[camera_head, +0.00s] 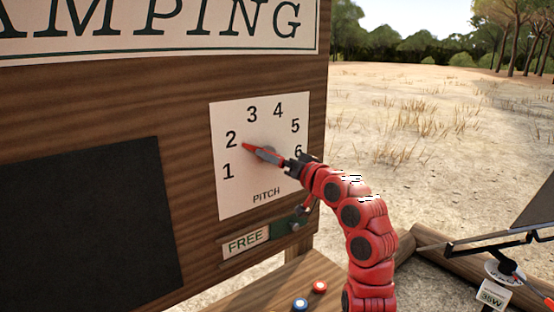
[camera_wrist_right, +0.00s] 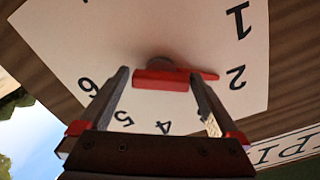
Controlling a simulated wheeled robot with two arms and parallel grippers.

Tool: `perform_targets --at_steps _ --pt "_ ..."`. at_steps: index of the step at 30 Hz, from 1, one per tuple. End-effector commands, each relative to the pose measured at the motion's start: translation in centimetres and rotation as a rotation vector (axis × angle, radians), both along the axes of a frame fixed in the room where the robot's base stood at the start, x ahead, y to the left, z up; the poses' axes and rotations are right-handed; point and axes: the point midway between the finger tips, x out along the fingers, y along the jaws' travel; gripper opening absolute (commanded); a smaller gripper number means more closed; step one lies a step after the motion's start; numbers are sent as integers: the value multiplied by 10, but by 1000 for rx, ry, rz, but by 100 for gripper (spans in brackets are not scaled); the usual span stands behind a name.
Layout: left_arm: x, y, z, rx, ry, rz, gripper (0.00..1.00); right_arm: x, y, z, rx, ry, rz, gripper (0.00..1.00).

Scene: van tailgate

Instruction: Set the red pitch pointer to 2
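The white pitch dial (camera_head: 236,198) is on the wooden board, with numbers 1 to 6 in an arc above the word PITCH. The red pointer (camera_head: 252,150) has its tip by the 2 (camera_head: 231,139). In the right wrist view the pointer (camera_wrist_right: 165,80) also aims at the 2 (camera_wrist_right: 237,78). My right gripper (camera_head: 273,158) is at the dial's centre, in front of the pointer. In the wrist view its fingers (camera_wrist_right: 160,78) are wide apart, one near the blunt end and one overlapping the pointer towards its tip. Whether they touch it is unclear. My left gripper is not in view.
A FREE sign (camera_head: 246,242) with a green strip is below the dial. A red button (camera_head: 320,286) and a blue button (camera_head: 300,304) are on a wooden ledge underneath. A dark panel (camera_head: 85,230) is on the left. A log and a tilted panel stand at right.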

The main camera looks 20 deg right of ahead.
Motion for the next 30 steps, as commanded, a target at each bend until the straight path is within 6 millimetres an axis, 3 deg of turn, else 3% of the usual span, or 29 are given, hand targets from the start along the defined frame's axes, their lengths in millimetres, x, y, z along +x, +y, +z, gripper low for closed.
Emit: perform_targets --at_steps 8,13,24,30 --pt "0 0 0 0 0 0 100 -2 -1 2 -1 -6 -2 100" --pt "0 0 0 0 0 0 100 -19 -8 3 -1 -10 -4 100" --pt "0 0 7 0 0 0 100 -109 -42 4 0 -8 -7 100" --pt "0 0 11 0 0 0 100 -146 -55 4 1 -7 -4 100"
